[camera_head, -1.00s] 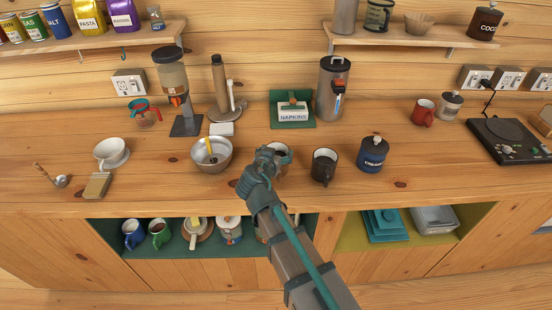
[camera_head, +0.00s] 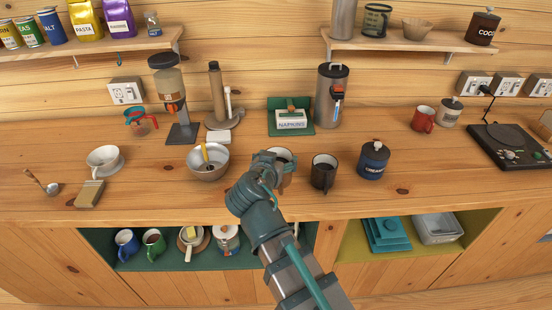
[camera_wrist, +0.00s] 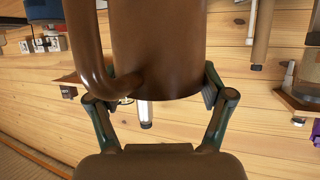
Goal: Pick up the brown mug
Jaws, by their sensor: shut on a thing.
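The brown mug (camera_wrist: 160,45) fills the top middle of the wrist view, with its handle on the left. My gripper (camera_wrist: 158,92) has one finger on each side of the mug and is shut on it. In the head view my gripper (camera_head: 268,172) hides much of the mug (camera_head: 284,156); only its rim and part of its right side show. I cannot tell whether the mug's base touches the counter.
A dark mug (camera_head: 323,173) stands close to the right, with a blue canister (camera_head: 373,160) beyond it. A metal bowl (camera_head: 208,170) stands to the left. A napkin holder (camera_head: 291,118) and metal dispenser (camera_head: 330,98) stand behind.

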